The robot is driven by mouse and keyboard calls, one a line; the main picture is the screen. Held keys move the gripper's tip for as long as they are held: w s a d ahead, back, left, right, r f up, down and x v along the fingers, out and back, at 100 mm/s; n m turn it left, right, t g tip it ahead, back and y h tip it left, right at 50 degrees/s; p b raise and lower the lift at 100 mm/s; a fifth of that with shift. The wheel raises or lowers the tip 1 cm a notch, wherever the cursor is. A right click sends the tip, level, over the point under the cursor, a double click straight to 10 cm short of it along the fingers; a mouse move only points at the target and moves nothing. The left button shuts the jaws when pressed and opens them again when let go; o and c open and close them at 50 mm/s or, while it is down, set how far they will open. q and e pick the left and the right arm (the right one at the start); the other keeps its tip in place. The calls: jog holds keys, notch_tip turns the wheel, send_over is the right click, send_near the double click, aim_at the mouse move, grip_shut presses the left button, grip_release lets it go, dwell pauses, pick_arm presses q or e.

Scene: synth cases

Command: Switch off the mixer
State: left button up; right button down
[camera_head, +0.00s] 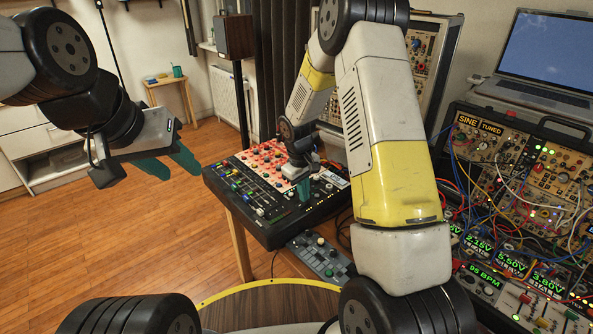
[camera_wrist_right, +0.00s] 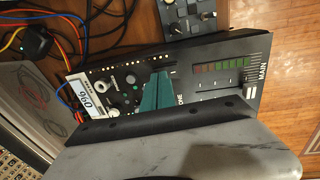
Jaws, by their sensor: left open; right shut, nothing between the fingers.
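My left gripper (camera_head: 170,162) is open and empty, left of the mixer.
A small grey controller (camera_head: 322,257) lies in front of the mixer. Modular synth cases (camera_head: 515,190) with many cables and an open laptop (camera_head: 545,60) fill the right side. A speaker (camera_head: 233,37) stands behind. The wooden floor (camera_head: 130,235) at left is clear.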

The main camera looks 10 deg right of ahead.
jog(key=shift+f, duration=0.5)
